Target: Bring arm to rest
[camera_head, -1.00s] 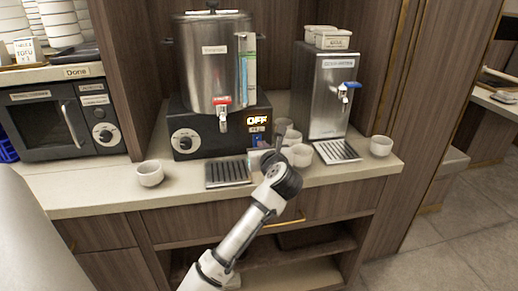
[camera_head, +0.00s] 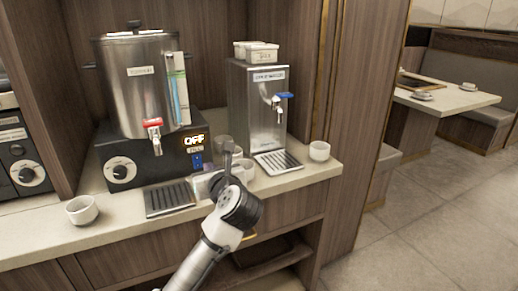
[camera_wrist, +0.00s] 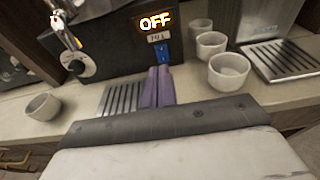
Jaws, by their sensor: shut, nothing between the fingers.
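My gripper (camera_head: 229,150) is raised in front of the counter (camera_head: 45,229), over its front edge in the head view. In the wrist view, its two purple-grey fingers (camera_wrist: 158,87) lie close together, with nothing between them. Behind it stands the steel hot-water boiler (camera_head: 140,85) on a black base with an orange "OFF" display. My forearm comes up from the bottom of the head view.
White cups (camera_wrist: 229,71) cluster right of the fingers. One cup (camera_head: 82,209) stands at left, another (camera_head: 319,151) at right. A steel dispenser (camera_head: 258,107) and two drip grates (camera_head: 170,198) share the counter. Open floor (camera_head: 440,200) and a dining table (camera_head: 450,97) lie to the right.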

